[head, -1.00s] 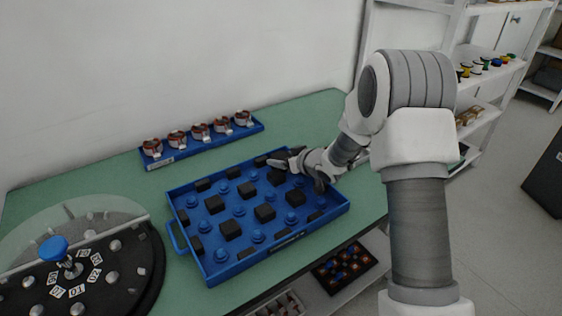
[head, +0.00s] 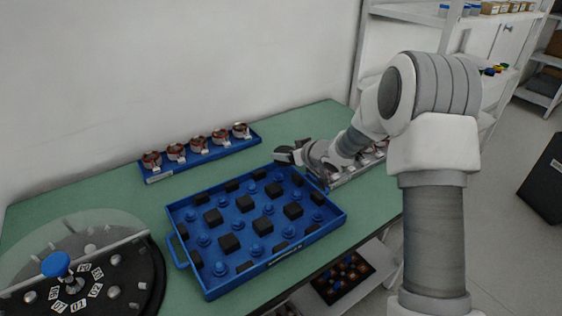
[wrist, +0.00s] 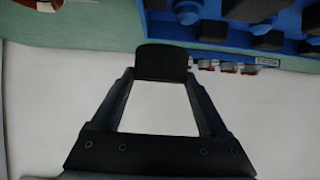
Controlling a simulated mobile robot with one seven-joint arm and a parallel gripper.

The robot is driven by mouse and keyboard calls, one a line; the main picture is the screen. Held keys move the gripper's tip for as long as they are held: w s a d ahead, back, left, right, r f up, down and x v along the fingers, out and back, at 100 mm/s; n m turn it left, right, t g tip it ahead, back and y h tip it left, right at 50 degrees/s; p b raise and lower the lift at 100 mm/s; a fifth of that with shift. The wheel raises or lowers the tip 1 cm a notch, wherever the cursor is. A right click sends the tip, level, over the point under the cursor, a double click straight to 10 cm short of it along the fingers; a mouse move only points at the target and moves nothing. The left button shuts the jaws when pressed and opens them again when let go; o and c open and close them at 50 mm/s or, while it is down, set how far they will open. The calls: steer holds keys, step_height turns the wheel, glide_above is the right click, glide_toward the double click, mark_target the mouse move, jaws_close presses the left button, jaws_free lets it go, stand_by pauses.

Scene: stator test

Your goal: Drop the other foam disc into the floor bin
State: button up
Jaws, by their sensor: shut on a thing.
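My gripper (head: 291,153) is above the far edge of the blue tray (head: 270,262). In the wrist view its two fingers (wrist: 162,75) come together on a dark, round-edged foam disc (wrist: 162,58), which hides the fingertips. In the head view the disc is hard to tell from the dark fingers. A black bin-like box (head: 545,182) stands on the floor at the right edge, partly cut off by the frame.
The tray holds black blocks and blue knobs. Behind it is a blue rack (head: 160,177) of copper-coloured stators. A round black turntable (head: 130,275) stands at left. Shelves (head: 490,45) stand at the back right. Grey floor is open between table and box.

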steer(key=w+d+r+p, duration=0.4)
steer(key=w+d+r, duration=0.1)
steer(key=w+d, duration=0.1)
steer(key=shift+w+r, duration=0.2)
steer(key=shift+w, duration=0.15)
